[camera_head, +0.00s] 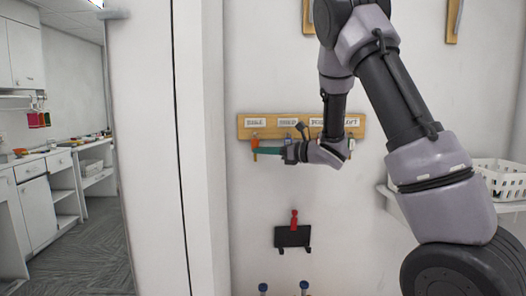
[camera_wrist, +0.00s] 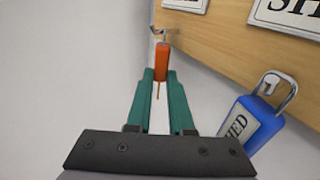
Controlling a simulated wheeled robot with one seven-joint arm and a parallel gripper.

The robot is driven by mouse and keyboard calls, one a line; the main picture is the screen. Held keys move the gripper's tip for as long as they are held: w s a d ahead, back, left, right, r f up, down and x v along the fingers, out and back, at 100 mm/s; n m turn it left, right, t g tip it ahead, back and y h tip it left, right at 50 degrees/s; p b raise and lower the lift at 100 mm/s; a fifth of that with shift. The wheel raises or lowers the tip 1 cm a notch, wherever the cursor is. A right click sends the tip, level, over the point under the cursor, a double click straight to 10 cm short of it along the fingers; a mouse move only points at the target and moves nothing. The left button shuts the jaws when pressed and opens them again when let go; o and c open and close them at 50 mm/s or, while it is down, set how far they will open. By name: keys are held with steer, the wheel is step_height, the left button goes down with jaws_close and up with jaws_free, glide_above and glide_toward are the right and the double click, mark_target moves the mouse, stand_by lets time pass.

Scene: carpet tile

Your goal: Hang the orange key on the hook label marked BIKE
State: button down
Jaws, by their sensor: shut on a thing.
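The orange key (camera_wrist: 161,60) is between the teal fingertips of my gripper (camera_wrist: 161,76), which is shut on it. Its orange head points up and its thin shaft hangs down between the fingers. A small metal hook (camera_wrist: 160,33) is just above the key head at the board's left end; I cannot tell whether the key's loop is around it. In the head view my gripper (camera_head: 258,150) is under the BIKE label (camera_head: 255,122), with the orange key (camera_head: 255,142) at its tips.
The wooden hook board (camera_head: 243,125) carries several labels. Below are a dark wall holder (camera_head: 292,238) with a red item (camera_head: 294,217). A white basket (camera_head: 500,180) is at right.

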stand_by(0.4)
steer(key=c, duration=0.7)
jaws_free()
steer(key=shift+d, duration=0.1)
